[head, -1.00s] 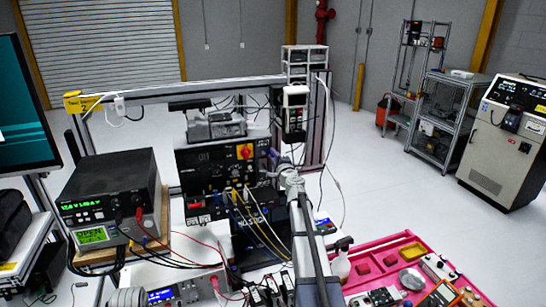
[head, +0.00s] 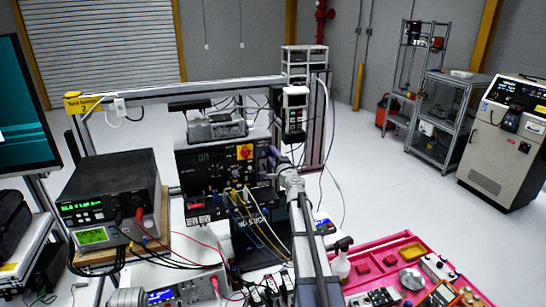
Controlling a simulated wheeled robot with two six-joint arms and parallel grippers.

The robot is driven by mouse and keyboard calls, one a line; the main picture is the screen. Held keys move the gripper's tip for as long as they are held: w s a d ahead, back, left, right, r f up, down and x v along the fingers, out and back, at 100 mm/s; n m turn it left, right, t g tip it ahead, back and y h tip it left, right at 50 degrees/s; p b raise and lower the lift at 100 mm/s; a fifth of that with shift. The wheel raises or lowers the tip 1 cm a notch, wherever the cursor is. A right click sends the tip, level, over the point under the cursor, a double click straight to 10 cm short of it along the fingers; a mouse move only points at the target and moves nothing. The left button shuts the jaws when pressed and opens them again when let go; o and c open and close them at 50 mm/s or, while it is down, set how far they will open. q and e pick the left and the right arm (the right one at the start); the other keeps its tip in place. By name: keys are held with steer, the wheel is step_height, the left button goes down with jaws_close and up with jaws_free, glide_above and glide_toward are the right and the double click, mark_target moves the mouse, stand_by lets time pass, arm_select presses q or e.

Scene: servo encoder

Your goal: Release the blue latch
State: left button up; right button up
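A black control box (head: 205,168) with a red-and-yellow rotary switch (head: 245,152) stands at the middle of the bench. A small blue-purple part (head: 264,152) shows at its right side; I cannot tell for sure that it is the blue latch. My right arm rises from the bottom, and my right gripper (head: 277,163) is at the box's right edge, close beside that part. Its fingers are small and partly hidden, so contact and opening are unclear.
A power supply (head: 115,195) with a green display stands at the left. Cables hang in front of the control box. A grey device (head: 215,125) sits on top of it. A pink tray (head: 392,250) with tools lies at the lower right. A handheld unit (head: 294,112) hangs behind my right gripper.

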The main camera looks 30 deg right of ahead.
steer(key=shift+s, duration=0.1)
steer(key=v, duration=0.7)
steer(key=shift+s+a, duration=0.1)
steer(key=shift+s, duration=0.2)
stand_by(0.3)
